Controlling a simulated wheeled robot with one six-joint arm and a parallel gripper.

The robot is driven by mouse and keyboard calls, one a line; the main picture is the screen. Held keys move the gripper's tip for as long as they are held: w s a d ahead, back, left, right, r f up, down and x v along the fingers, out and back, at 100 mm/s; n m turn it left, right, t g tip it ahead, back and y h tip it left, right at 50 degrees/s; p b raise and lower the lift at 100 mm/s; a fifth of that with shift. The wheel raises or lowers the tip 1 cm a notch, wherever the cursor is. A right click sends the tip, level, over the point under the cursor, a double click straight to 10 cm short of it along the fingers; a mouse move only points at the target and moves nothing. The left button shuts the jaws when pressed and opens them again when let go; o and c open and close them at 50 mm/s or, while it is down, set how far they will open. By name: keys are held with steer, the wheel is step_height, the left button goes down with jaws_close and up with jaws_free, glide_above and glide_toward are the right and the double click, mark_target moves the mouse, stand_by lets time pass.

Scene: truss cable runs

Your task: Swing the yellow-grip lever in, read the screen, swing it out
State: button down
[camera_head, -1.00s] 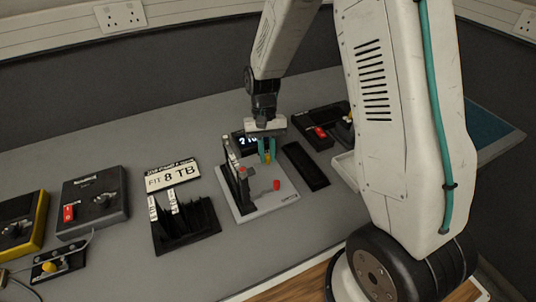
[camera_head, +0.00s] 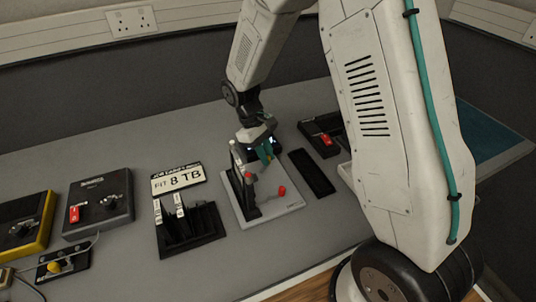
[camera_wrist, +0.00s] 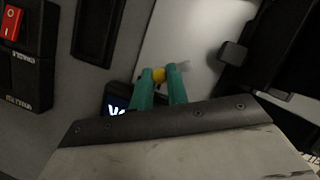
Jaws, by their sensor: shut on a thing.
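My gripper (camera_head: 264,155) has teal fingers and is over the back of a pale base plate (camera_head: 275,214). In the wrist view my gripper (camera_wrist: 164,72) is shut on the yellow grip (camera_wrist: 159,75) of the lever, which shows between the fingertips. The rest of the lever is mostly hidden. The small screen (camera_wrist: 117,105) is partly covered by my gripper there; only the start of its lit white characters shows. A black upright (camera_head: 241,192) and a red knob (camera_head: 282,190) are on the plate.
Left of the plate, a black rack (camera_head: 190,232) holds white-labelled pieces, with a "FIT 8 TB" sign (camera_head: 178,180) behind it. A black tray (camera_head: 312,173) lies to the right. Control boxes (camera_head: 97,203) stand at left. Free grey table lies behind.

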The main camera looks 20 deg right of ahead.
steer(key=shift+w+a+n, duration=0.1)
steer(key=shift+n, duration=0.3)
steer(key=c, duration=1.4)
jaws_free()
steer(key=shift+o, duration=0.2)
steer(key=v, duration=0.7)
steer(key=shift+r, duration=0.4)
steer(key=shift+a, duration=0.15)
